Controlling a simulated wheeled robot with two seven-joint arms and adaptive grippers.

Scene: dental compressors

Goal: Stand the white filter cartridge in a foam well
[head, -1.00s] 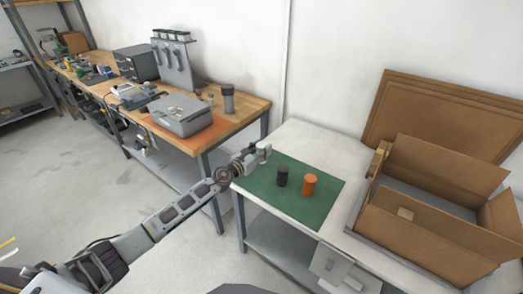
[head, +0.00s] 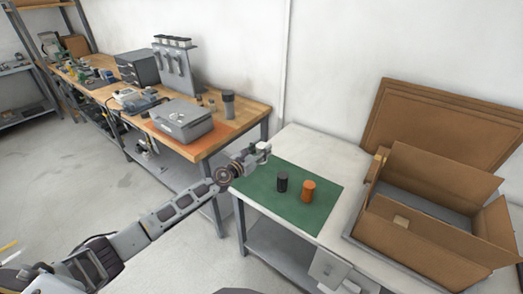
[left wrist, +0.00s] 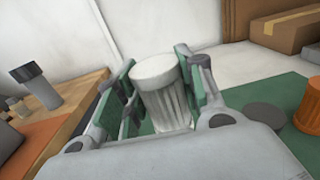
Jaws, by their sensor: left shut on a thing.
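The white filter cartridge (left wrist: 162,92) is a ribbed cylinder with a smooth pale cap. In the left wrist view it stands nearly upright between the green-padded fingers of my left gripper (left wrist: 163,72), which is shut on it. In the head view my left gripper (head: 261,152) is over the far left corner of the green mat (head: 260,193), where the cartridge is too small to make out clearly. I cannot tell whether its base touches the mat. No foam well can be made out. My right gripper is not in view.
An open cardboard box (head: 420,241) with a grey floor takes up the table's right side. A wooden bench (head: 243,112) with a grey case (head: 180,119) stands left.

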